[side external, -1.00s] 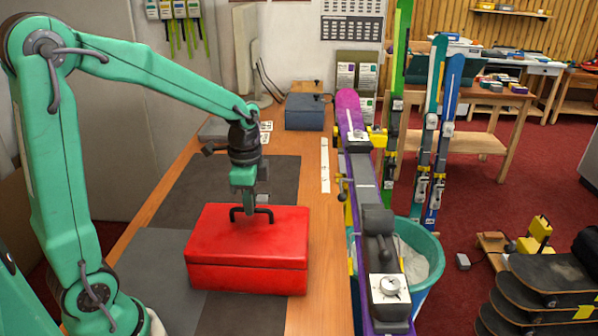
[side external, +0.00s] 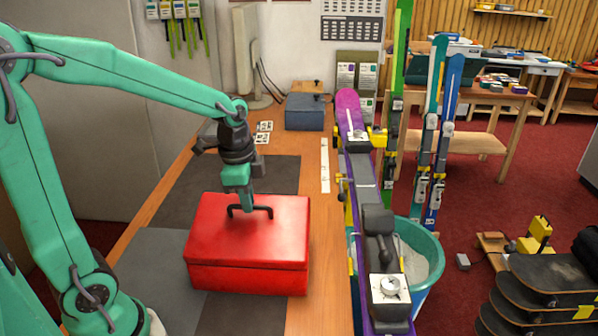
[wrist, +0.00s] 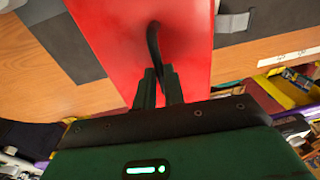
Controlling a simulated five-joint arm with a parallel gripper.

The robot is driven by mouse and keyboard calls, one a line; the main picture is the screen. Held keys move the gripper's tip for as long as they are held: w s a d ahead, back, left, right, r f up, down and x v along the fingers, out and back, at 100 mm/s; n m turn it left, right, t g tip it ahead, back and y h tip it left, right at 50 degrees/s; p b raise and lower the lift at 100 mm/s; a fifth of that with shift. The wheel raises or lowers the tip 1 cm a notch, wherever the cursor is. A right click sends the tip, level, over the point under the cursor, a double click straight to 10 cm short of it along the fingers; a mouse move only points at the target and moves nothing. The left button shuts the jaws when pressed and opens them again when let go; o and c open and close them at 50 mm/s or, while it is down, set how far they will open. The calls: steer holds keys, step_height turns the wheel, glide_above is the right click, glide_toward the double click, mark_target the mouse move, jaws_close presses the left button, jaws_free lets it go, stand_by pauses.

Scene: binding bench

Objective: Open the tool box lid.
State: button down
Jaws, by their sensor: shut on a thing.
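The red tool box (side external: 250,278) sits on the bench. In the wrist view the fingers of my gripper (wrist: 159,75) close around the dark handle (wrist: 153,42) over the red lid (wrist: 110,38). The inside of the box is hidden from both views.
A purple ski (side external: 349,108) with bindings stands clamped right of the box. A blue-grey box (side external: 305,112) sits at the bench's far end. Dark mats (side external: 190,185) lie around the tool box. A teal bin (side external: 430,262) stands on the floor.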

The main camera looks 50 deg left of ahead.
steer(key=shift+s+d+r, duration=0.6)
steer(key=shift+s+d, duration=0.3)
steer(key=shift+s+d+r, duration=0.2)
steer(key=shift+s+d, duration=0.35)
steer(key=shift+s, duration=0.05)
steer(key=c, duration=1.5)
jaws_free()
steer(key=shift+r, duration=0.1)
steer(key=shift+w, duration=0.1)
steer(key=shift+r, duration=0.45)
step_height(320, 180, up, 7)
steer(key=shift+s, duration=0.4)
